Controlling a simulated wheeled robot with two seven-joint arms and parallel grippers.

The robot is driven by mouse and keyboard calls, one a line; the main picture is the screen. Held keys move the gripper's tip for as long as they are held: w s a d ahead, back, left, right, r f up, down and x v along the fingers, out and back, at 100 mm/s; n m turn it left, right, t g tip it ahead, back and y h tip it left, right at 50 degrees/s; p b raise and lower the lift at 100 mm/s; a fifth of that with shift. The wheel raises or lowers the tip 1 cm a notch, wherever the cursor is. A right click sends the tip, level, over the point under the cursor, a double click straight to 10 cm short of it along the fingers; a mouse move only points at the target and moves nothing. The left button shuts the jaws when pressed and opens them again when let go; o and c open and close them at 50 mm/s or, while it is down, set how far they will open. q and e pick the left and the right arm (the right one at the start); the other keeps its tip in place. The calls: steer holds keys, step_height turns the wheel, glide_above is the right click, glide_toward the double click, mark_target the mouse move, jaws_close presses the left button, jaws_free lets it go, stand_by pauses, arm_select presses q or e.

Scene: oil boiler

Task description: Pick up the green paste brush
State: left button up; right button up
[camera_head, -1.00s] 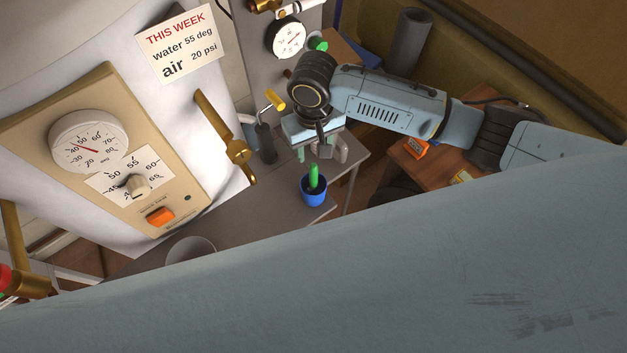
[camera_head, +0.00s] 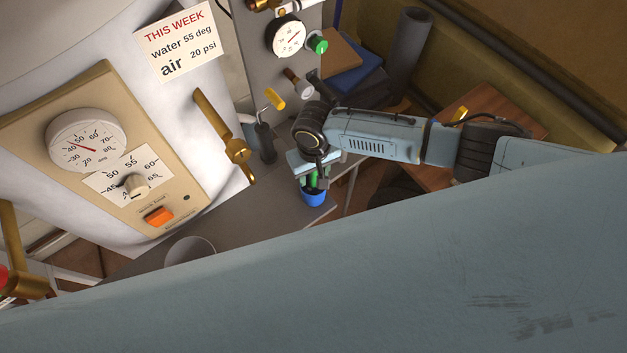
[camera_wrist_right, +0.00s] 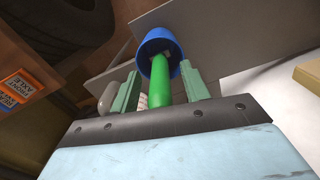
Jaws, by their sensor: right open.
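The green paste brush (camera_head: 313,179) stands upright in a blue cup (camera_head: 313,198) on the grey bench. My right gripper (camera_head: 313,183) is over the cup, and in the head view it covers much of the brush. In the right wrist view the green brush handle (camera_wrist_right: 160,82) lies between the two pale green fingers of the right gripper (camera_wrist_right: 158,84), with a gap on both sides. The blue cup (camera_wrist_right: 150,45) is just beyond the fingertips. The brush's lower end is hidden inside the cup. My left gripper is not seen.
The grey bench (camera_head: 255,212) has a round white container (camera_head: 188,250) at the left. A brass lever (camera_head: 237,150) and a yellow-handled valve (camera_head: 274,99) stand close to the left of my right gripper. The boiler panel (camera_head: 75,110) is at the left.

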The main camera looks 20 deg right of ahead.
jaws_close()
steer(key=shift+r, duration=0.1)
